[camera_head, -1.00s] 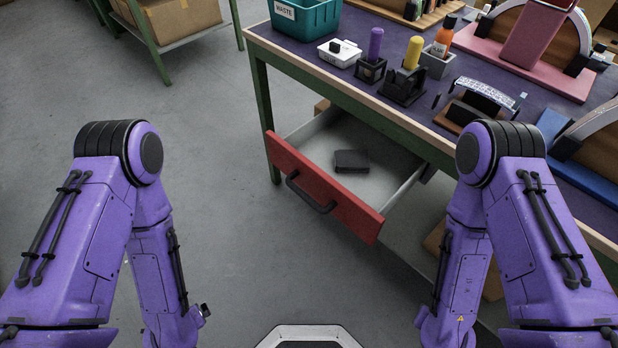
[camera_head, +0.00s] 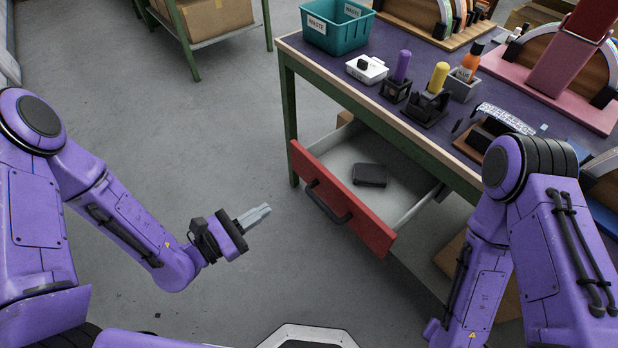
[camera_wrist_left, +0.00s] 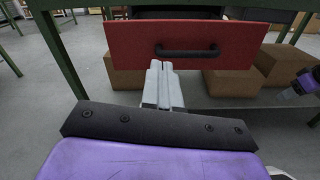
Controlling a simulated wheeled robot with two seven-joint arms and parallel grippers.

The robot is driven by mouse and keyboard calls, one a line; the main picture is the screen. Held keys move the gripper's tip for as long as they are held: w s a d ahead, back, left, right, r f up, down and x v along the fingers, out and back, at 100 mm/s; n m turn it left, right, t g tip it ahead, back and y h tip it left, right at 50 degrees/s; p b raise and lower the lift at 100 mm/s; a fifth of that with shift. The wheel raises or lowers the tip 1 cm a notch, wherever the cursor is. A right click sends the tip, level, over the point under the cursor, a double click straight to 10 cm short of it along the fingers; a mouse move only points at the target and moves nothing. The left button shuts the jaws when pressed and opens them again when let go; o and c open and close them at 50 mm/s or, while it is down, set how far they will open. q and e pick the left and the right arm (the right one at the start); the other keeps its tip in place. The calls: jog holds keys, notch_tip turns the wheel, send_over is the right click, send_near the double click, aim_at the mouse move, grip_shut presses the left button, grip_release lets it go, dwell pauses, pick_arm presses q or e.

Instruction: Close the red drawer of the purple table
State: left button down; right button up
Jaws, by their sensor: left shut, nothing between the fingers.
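The red drawer (camera_head: 367,226) stands open, pulled out from under the purple-topped table (camera_head: 340,62). Its black bar handle (camera_head: 327,203) is on the front. A dark block (camera_head: 369,175) lies inside the drawer. My left gripper (camera_head: 262,210) is shut and empty, left of the drawer front and apart from it in the head view. In the left wrist view, the shut fingers (camera_wrist_left: 161,66) point toward the red front (camera_wrist_left: 125,42), and their tips overlap the area just below the left part of the handle (camera_wrist_left: 187,50).
Cardboard boxes (camera_wrist_left: 230,82) sit below the drawer. Open floor lies left of the drawer.

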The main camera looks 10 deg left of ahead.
aim_at(319, 174)
pick_arm(q)
jog(key=w+d+n, duration=0.1)
jog(key=w+d, duration=0.4)
jog(key=w+d+n, duration=0.1)
jog(key=w+d, duration=0.4)
jog(key=shift+r+p, duration=0.1)
jog(key=shift+p, duration=0.3)
